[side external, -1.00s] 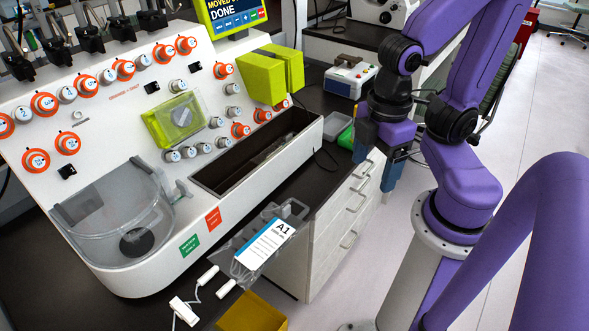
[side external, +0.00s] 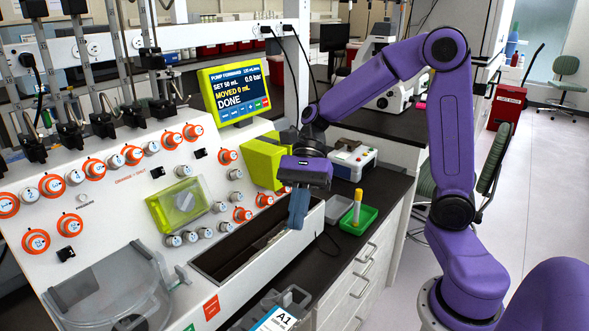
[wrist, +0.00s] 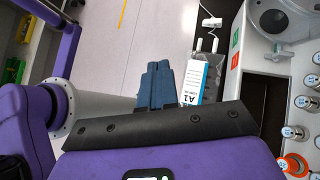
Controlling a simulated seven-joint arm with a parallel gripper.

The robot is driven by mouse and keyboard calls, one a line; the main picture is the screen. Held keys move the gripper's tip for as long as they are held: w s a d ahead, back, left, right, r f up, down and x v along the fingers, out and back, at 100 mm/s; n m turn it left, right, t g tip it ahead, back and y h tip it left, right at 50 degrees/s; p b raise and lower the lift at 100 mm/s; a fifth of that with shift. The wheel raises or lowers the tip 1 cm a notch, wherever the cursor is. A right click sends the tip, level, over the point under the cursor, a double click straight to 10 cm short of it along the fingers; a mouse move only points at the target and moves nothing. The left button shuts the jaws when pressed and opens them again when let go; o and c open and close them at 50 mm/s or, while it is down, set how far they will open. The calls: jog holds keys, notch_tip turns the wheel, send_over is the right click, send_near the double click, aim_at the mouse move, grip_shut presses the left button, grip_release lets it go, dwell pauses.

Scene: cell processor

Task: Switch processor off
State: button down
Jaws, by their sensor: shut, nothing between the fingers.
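The processor (side external: 120,187) is a white machine with a sloped panel of orange-ringed and white knobs, at left in the side view. Its screen (side external: 234,90) is lit and reads "PUMP FORWARD", "MOVED 0 mL" and "DONE". Small black fittings, perhaps switches, sit on the panel, one of them at lower left (side external: 69,254); I cannot tell which one is the power switch. My gripper (side external: 297,220) points down near the right end of the machine's dark trough, in front of the yellow-green block. Its blue fingers are together and empty; they also show in the wrist view (wrist: 159,68).
A green tray (side external: 359,220) with a yellow-capped tube stands on the dark counter to the right. A white box with buttons (side external: 353,155) stands behind. A bag labelled A1 (side external: 277,318) lies at the front, below the trough (side external: 222,264).

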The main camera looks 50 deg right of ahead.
jog(key=w+d+r+m+t+y, duration=0.25)
jog(key=w+d+m+t, duration=0.2)
jog(key=w+m, duration=0.25)
jog(key=w+d+r+m+t+y, duration=0.1)
jog(key=w+d+m+t+y, duration=0.2)
jog(key=w+d+m, duration=0.4)
jog(key=w+d+r+m+t, duration=0.1)
jog(key=w+d+m+t, duration=0.1)
jog(key=d, duration=0.5)
jog(key=w+d+r+m+t+h, duration=0.1)
jog(key=w+d+m+t, duration=0.2)
jog(key=d+m+t, duration=0.2)
jog(key=w+d+r+m+t+h, duration=0.1)
jog(key=w+d+m+t, duration=0.2)
jog(key=d+m, duration=0.3)
jog(key=shift+w+d+m+t, duration=0.15)
jog(key=shift+d+m+t, duration=0.3)
jog(key=shift+d, duration=1.05)
jog(key=d+f+m+t+h, duration=0.35)
jog(key=d+f+m, duration=0.25)
jog(key=d, duration=0.5)
notch_tip(320, 180, down, 17)
jog(key=s+m+g+h, duration=0.1)
jog(key=h, duration=0.1)
jog(key=shift+s+a+h, duration=0.3)
jog(key=shift+a, duration=0.05)
